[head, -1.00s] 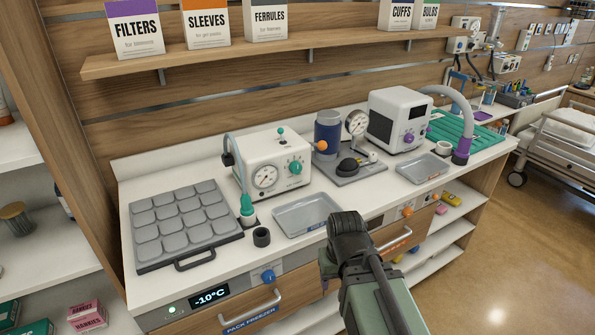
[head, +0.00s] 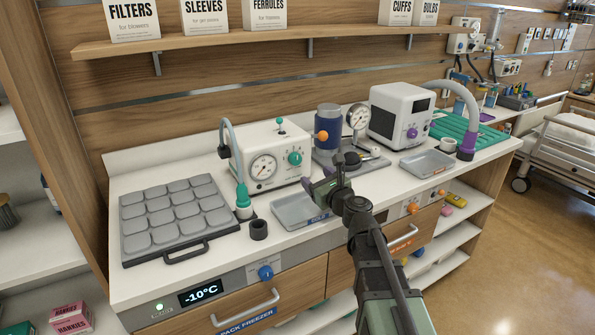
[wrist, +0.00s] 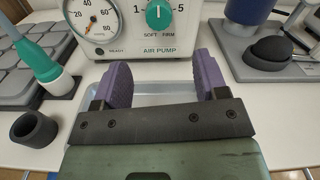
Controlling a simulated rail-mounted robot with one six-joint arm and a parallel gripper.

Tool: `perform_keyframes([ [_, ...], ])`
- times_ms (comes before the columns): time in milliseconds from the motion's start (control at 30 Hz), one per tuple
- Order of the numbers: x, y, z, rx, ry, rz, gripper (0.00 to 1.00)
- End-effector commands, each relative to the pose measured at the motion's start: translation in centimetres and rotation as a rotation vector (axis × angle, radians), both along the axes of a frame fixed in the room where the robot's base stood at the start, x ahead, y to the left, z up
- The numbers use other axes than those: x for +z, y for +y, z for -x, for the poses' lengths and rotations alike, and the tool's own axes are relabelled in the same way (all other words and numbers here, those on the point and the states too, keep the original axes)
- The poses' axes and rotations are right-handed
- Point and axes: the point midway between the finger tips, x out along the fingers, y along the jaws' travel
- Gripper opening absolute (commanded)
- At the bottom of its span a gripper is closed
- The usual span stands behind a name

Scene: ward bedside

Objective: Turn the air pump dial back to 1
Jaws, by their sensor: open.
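The air pump (head: 271,158) is a white box on the counter with a round gauge (head: 263,167) and a teal dial (head: 295,158). In the wrist view the dial (wrist: 159,15) sits between a 1 on its left and a 5 on its right, above the words SOFT and FIRM. My gripper (wrist: 154,72) has purple-padded fingers, open and empty, in front of the pump and below the dial. In the head view my gripper (head: 328,185) is over the right end of the grey tray, apart from the pump.
A grey tray (head: 291,219) lies before the pump. A teal-tipped hose nozzle (head: 243,203) and a dark ring (head: 259,230) stand to its left. A blue cylinder device (head: 328,128) with a gauge stands right. A shelf (head: 230,38) runs above the counter.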

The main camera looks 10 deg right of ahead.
Motion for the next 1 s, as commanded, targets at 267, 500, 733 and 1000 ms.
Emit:
perform_keyframes([
  [267, 0.2, 1.3, -3.5, 0.004, 0.000, 0.005, 0.67],
  [500, 0.1, 3.4, -8.7, 0.005, -0.001, 0.007, 0.67],
  [733, 0.1, 4.0, -10.0, 0.004, -0.001, 0.007, 0.67],
  [1000, 0.1, 4.0, -10.0, 0.004, -0.001, 0.008, 0.45],
])
